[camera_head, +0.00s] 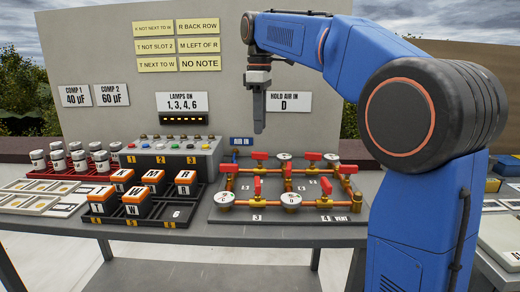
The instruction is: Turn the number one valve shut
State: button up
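The valve board (218,216) lies on the table, right of centre. It carries copper pipes, brass fittings, round white gauges and several red valve handles. Handles show at the back left (260,156), the left side (226,168) and the front left (257,185). I cannot make out which valve is number one. My gripper (259,126) points down above the back left of the board, apart from it. Its fingers appear as one narrow shape, with nothing visible between them.
An orange-and-black block tray (160,215) stands left of the board. Behind it is a grey lamp box (170,155) with coloured buttons. White canisters (58,158) stand at the far left. My arm hides the table's right part.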

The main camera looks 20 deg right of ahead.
aim_at(260, 157)
notch_tip(260, 157, down, 9)
jog(key=shift+r, duration=0.15)
dwell(0.4)
grip_shut()
